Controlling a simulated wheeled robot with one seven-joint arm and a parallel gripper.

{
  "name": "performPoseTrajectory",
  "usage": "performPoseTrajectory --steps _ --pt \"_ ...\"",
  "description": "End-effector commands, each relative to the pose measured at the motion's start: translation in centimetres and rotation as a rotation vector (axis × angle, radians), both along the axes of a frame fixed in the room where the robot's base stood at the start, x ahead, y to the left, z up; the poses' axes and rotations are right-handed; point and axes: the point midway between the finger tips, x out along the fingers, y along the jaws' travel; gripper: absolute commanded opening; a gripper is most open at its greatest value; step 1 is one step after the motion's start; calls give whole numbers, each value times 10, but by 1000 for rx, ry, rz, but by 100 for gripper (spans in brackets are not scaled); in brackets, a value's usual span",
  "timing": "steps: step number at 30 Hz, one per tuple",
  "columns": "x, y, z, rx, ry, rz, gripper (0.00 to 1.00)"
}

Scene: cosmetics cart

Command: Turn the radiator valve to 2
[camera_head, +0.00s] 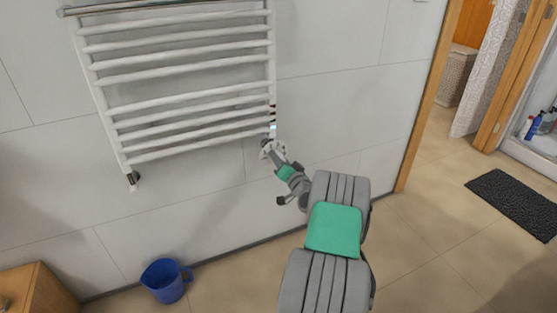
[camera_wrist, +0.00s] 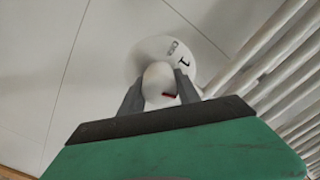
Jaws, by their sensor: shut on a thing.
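The white radiator valve (camera_wrist: 159,84) sits between my gripper's two grey fingers in the wrist view, and the fingers close on its knob from both sides. A red mark shows on the knob near the right finger. My gripper (camera_wrist: 160,95) appears shut on the valve. The number that the valve is set to cannot be told.
Radiator bars (camera_wrist: 285,60) run close along the right in the wrist view. A blue mug-like bucket (camera_head: 165,281) stands on the floor by the wall. A wooden cabinet (camera_head: 38,290) is at lower left. A dark mat (camera_head: 513,203) lies beyond the doorway at right.

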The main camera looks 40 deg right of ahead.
Motion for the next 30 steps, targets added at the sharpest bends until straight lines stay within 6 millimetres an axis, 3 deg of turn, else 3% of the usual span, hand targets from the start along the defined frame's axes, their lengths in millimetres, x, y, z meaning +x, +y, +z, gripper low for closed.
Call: performPoseTrajectory --steps 1,2,9,19,30 --pt "2 2 1 -1 -1 5 0" --pt "2 2 1 -1 -1 5 41" --pt "-1 -1 1 -1 0 -1 61" --pt "-8 -1 1 0 1 -4 61" --pt "-71 18 1 0 0 -5 61"
